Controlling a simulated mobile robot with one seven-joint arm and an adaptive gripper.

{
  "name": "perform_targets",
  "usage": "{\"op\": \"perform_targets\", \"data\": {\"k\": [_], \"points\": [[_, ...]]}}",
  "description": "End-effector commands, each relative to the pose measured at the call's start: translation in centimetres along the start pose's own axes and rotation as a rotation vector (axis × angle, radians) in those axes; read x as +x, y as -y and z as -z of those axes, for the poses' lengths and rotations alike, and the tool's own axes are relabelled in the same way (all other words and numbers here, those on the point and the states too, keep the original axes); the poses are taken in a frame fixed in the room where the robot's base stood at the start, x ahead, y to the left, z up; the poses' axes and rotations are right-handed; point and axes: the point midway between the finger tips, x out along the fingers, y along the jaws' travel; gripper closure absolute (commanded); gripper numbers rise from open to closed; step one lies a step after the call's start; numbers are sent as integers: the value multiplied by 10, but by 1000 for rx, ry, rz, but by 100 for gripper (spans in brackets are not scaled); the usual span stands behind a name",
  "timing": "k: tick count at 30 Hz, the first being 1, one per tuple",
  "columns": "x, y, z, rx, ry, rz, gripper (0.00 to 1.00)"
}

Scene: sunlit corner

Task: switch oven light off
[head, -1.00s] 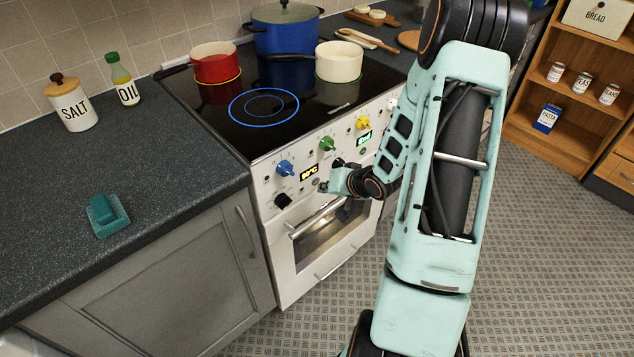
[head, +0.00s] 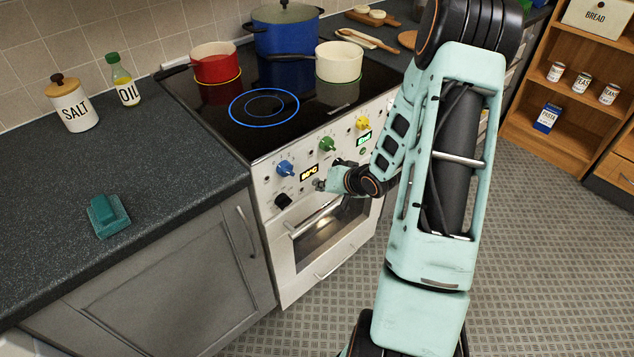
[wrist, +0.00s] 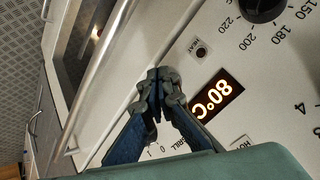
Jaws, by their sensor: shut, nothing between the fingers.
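The white oven (head: 283,250) stands under the black hob, with its control panel above the door. My gripper (head: 318,184) is shut and empty at the panel, just below the orange-lit display (head: 309,173). In the wrist view the closed fingertips (wrist: 160,80) are over the panel, beside the display reading 80°C (wrist: 218,105). A small round indicator marked HEAT (wrist: 201,52) and a black temperature knob (wrist: 265,8) are near. The oven window (wrist: 78,45) shows a bright spot inside. I cannot make out the light switch; my fingers cover part of the panel. Contact is unclear.
The door handle (head: 318,218) runs just below my gripper. Blue (head: 286,168), green (head: 327,144) and yellow (head: 363,122) knobs line the panel above. A red pot (head: 215,66), blue pot (head: 287,32) and cream pan (head: 339,62) stand on the hob.

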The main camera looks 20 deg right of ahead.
Motion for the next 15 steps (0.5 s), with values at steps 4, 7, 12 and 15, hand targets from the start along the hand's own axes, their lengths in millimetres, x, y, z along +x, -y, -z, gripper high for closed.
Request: {"op": "perform_targets", "data": {"k": [4, 7, 12, 15], "points": [[1, 1, 1, 0, 0, 0, 100], [2, 2, 1, 0, 0, 0, 100], [1, 1, 1, 1, 0, 0, 100], [-2, -1, 0, 2, 0, 0, 100]]}}
